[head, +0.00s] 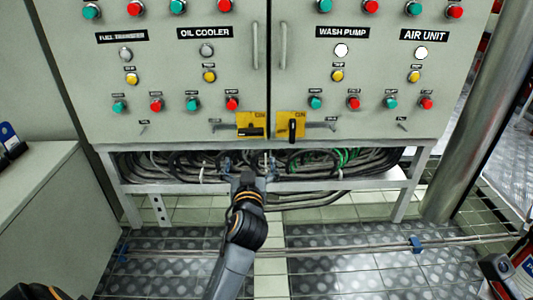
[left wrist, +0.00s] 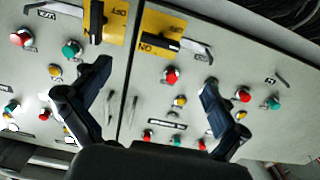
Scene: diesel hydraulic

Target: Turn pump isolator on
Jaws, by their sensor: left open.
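Two yellow isolator plates with black handles sit side by side low on the grey cabinet. The left isolator (head: 251,124) has its handle lying level; the right isolator (head: 291,125) has its handle upright. I cannot read which one is the pump's. The wrist picture is turned: there the level-handled isolator (left wrist: 160,37) is on the right and the upright-handled isolator (left wrist: 107,28) on the left. My left gripper (head: 246,182) is below the plates, apart from both handles. Its fingers (left wrist: 155,78) are spread and empty in the left wrist view. My right gripper is not seen.
The cabinet doors (head: 165,70) carry several buttons and lamps. Thin metal levers flank the yellow plates. A cable bundle (head: 330,160) runs under the cabinet above a frame rail. A pipe (head: 350,248) crosses the floor, and a thick column (head: 475,130) stands at right.

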